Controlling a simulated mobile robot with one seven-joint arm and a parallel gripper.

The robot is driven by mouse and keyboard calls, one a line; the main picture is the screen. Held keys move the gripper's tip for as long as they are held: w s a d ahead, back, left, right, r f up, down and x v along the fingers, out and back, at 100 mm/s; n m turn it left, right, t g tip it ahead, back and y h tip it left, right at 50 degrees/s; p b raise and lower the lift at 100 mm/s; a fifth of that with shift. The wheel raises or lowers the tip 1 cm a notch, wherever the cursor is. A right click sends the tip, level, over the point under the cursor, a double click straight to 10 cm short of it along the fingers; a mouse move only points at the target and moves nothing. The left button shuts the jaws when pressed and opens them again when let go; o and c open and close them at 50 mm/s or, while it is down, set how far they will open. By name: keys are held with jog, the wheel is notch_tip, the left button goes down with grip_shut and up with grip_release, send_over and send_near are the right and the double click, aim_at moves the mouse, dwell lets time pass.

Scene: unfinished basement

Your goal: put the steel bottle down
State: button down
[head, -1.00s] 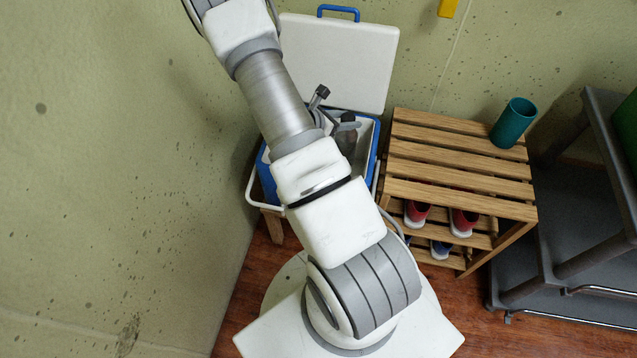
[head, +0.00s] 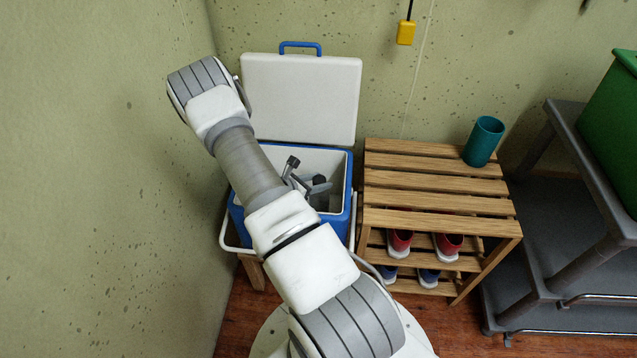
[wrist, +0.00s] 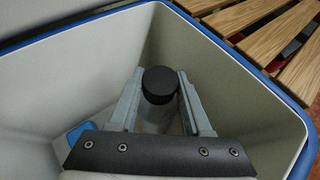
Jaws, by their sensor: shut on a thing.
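In the wrist view my gripper (wrist: 160,75) is shut on the steel bottle (wrist: 160,88). The bottle's round black cap shows between the two fingers, and most of its body is hidden below. Both are inside the open cooler (wrist: 240,82), between its pale walls. I cannot tell whether the bottle touches the cooler floor. In the head view the blue and white cooler (head: 338,222) stands against the back wall with its white lid (head: 302,98) raised. My arm covers its left part, and only dark and grey parts show inside it.
A slatted wooden rack (head: 435,190) stands right of the cooler, with a teal cup (head: 483,141) on top and red shoes (head: 447,246) below. A grey cart (head: 570,225) with a green bin (head: 615,130) is at the far right. A blue item (wrist: 82,130) lies in the cooler.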

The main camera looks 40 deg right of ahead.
jog(key=shift+r, duration=0.15)
jog(key=shift+f, duration=0.2)
jog(key=shift+c, duration=1.7)
grip_release()
jog(key=shift+r, duration=0.1)
